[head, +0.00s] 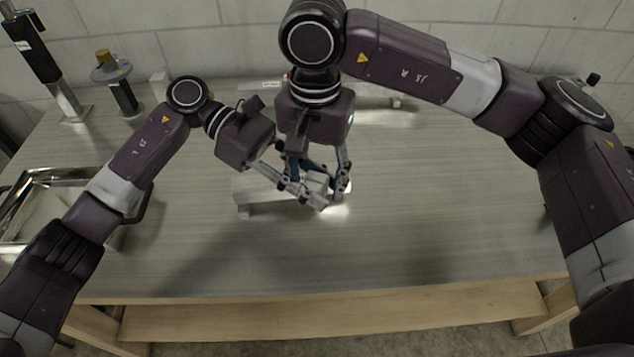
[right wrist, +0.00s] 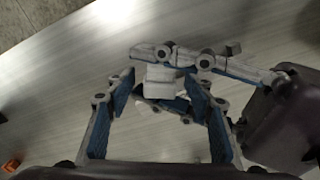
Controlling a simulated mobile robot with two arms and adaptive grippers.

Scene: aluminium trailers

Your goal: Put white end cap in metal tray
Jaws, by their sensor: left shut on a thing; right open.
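The white end cap (right wrist: 160,80) shows in the right wrist view as a small pale block at the tips of my left gripper (right wrist: 160,88). In the head view the left gripper (head: 318,194) reaches in from the left and is shut on the cap, which is mostly hidden by fingers there. My right gripper (head: 318,180) points down over the same spot. Its two blue-padded fingers (right wrist: 160,118) are open, with the cap and the left fingertips just ahead of and between them; I cannot tell whether they touch. The metal tray (head: 62,173) lies at the left of the table.
The wooden-framed table (head: 370,245) has a wide clear front. A pale low rail (head: 246,208) lies beside and behind the grippers. Dark posts (head: 125,98) stand at the back left. A small orange object (right wrist: 11,164) shows in the right wrist view.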

